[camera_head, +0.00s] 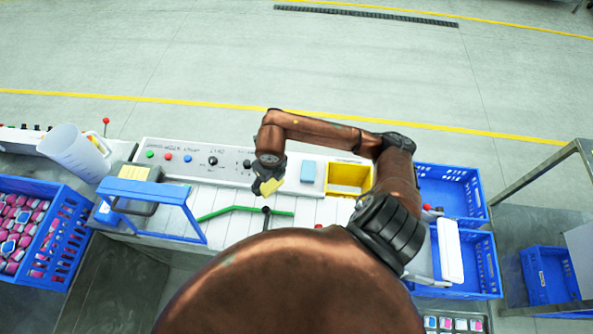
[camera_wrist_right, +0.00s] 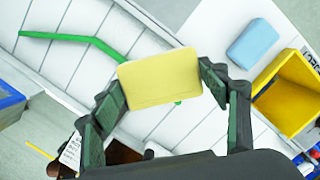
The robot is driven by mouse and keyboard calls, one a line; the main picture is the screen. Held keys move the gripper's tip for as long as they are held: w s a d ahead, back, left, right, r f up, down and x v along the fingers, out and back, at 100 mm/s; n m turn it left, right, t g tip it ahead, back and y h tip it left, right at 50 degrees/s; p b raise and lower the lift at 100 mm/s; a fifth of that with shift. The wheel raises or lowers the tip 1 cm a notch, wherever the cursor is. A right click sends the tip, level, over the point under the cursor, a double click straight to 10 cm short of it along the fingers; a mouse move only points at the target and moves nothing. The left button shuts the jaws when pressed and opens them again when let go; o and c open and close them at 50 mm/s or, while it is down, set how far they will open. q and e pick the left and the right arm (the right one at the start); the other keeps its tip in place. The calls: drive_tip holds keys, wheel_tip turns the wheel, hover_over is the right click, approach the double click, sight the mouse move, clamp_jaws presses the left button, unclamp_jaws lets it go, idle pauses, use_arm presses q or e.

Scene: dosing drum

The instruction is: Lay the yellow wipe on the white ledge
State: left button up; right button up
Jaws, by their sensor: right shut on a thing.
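The yellow wipe (camera_head: 272,187) is a flat pale yellow block. My right gripper (camera_head: 266,182) is shut on it, above the white slatted panel. In the right wrist view the wipe (camera_wrist_right: 160,78) sits between the two dark fingers and hides a bit of the green guide below. The white ledge (camera_head: 325,187) is the flat strip holding the light blue wipe (camera_head: 308,171), which also shows in the right wrist view (camera_wrist_right: 253,42). The held wipe is left of the blue wipe. My left gripper is not in view.
A yellow bin (camera_head: 348,179) stands just right of the blue wipe. Green guide bars (camera_head: 235,210) cross the panel. A blue frame (camera_head: 150,190) and a clear jug (camera_head: 75,150) stand on the left. Blue crates flank the station.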

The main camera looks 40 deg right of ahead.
drive_tip(key=shift+d+m, duration=0.15)
drive_tip(key=shift+m, duration=0.35)
drive_tip(key=shift+d+f, duration=0.1)
drive_tip(key=shift+d, duration=0.1)
drive_tip(key=shift+m, duration=0.3)
drive_tip(key=w+d+f+p, duration=0.1)
drive_tip(key=w+d+f, duration=0.1)
drive_tip(key=d+f, duration=0.1)
drive_tip(key=w+d+f+p, duration=0.1)
drive_tip(key=w+d+f, duration=0.1)
drive_tip(key=d+f, duration=0.1)
drive_tip(key=w+d+f+p, duration=0.1)
drive_tip(key=w+d+f, duration=0.1)
drive_tip(key=d, duration=0.3)
drive_tip(key=shift+w+f, duration=0.4)
drive_tip(key=shift+w, duration=0.05)
drive_tip(key=shift+w+d+f+p, duration=0.2)
drive_tip(key=shift+d+f+p, duration=0.1)
drive_tip(key=shift+f, duration=0.2)
wheel_tip(320, 180, down, 3)
drive_tip(key=shift+r+p, duration=0.1)
drive_tip(key=shift+p, duration=0.6)
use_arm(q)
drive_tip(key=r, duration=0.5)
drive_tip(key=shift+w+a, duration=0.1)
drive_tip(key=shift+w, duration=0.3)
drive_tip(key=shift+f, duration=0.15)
use_arm(e)
drive_tip(key=shift+f, duration=0.25)
